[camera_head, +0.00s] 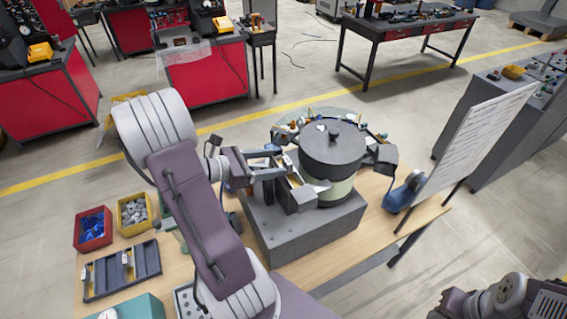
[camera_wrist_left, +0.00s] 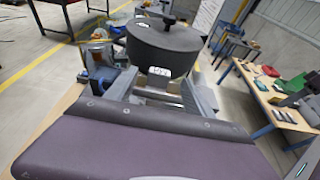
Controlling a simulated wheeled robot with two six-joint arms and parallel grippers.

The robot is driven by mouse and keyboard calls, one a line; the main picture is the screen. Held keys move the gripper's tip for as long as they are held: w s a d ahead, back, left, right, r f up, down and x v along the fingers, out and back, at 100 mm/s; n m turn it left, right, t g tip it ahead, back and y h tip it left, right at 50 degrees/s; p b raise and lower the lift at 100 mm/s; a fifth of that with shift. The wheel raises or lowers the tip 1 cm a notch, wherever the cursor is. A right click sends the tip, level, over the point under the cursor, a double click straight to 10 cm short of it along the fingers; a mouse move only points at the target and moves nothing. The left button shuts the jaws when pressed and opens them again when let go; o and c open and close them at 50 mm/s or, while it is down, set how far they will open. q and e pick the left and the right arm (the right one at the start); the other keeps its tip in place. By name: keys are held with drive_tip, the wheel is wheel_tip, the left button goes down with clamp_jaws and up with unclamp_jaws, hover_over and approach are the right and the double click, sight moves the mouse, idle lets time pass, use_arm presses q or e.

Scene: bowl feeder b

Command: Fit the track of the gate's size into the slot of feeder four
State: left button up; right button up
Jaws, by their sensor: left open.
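A bowl feeder with a dark lidded bowl (camera_head: 333,146) stands on a grey base block (camera_head: 305,232) on the wooden table. Its dark lid also fills the top of the left wrist view (camera_wrist_left: 165,45). My left gripper (camera_head: 283,180) is open at the left front side of the bowl. In the left wrist view its two fingers (camera_wrist_left: 158,92) spread apart below the bowl. A small pale piece with dark holes (camera_wrist_left: 159,73) shows between and beyond the fingertips, apart from them as far as I can tell. I cannot make out a feeder number, gate or track size. My right gripper is out of view.
A red bin of blue parts (camera_head: 93,245), a yellow bin of grey parts (camera_head: 119,229) and a dark compartment tray (camera_head: 89,277) are on the table's left. A white board (camera_head: 468,140) stands at the right. The table's front right is clear.

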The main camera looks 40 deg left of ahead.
use_arm(q)
drive_tip(key=v, duration=0.3)
drive_tip(key=shift+s+r, duration=0.1)
drive_tip(key=shift+s, duration=0.05)
idle(0.7)
